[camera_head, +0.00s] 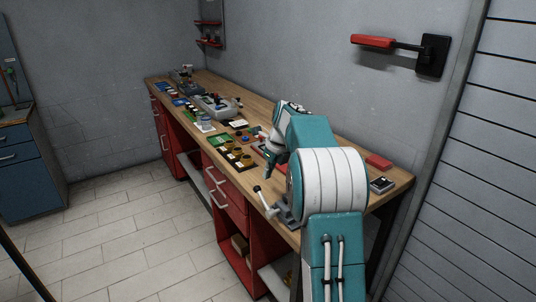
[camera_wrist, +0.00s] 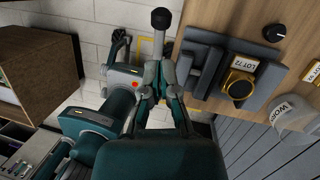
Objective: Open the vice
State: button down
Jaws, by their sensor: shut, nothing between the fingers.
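The grey vice (camera_head: 285,212) sits at the front edge of the wooden workbench in the head view, partly hidden by my arm. Its handle (camera_head: 262,196) sticks out over the edge, tilted. In the wrist view the vice (camera_wrist: 209,72) is at right of centre, with a round gold-topped piece (camera_wrist: 239,86) at its jaws; I cannot tell how firmly it is held. A bar with a dark knob (camera_wrist: 160,19), apparently the handle, rises beyond my fingertips. My gripper (camera_head: 268,172) is shut and empty, above the handle in the head view. It also shows in the wrist view (camera_wrist: 161,66).
The workbench (camera_head: 335,161) carries several panels, switches and small parts further back. A label reading LOT 71 (camera_wrist: 244,64) lies beside the gold piece. A red-handled wall lever (camera_head: 373,42) is at upper right. The tiled floor (camera_head: 130,225) left of the bench is clear.

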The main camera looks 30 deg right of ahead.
notch_tip(320, 180, up, 6)
jog(key=w+d+f, duration=0.1)
jog(key=w+d, duration=0.1)
jog(key=s+a+r+n+t+h, duration=0.1)
jog(key=s+a+r+n, duration=0.3)
jog(key=s+a+n, duration=0.35)
jog(key=s+a+r+n+h, duration=0.1)
jog(key=s+a+r+n, duration=0.3)
jog(key=s+a+n, duration=0.4)
jog(key=s+a+f+n+t, duration=0.1)
jog(key=s+a+f+n, duration=0.3)
jog(key=s+n, duration=0.5)
jog(key=s+a+f+n+t, duration=0.1)
jog(key=s+a+f+n, duration=0.3)
jog(key=s+n, duration=0.4)
jog(key=shift+s+a+f+n, duration=0.35)
jog(key=shift+s+f, duration=0.25)
jog(key=shift+s, duration=0.45)
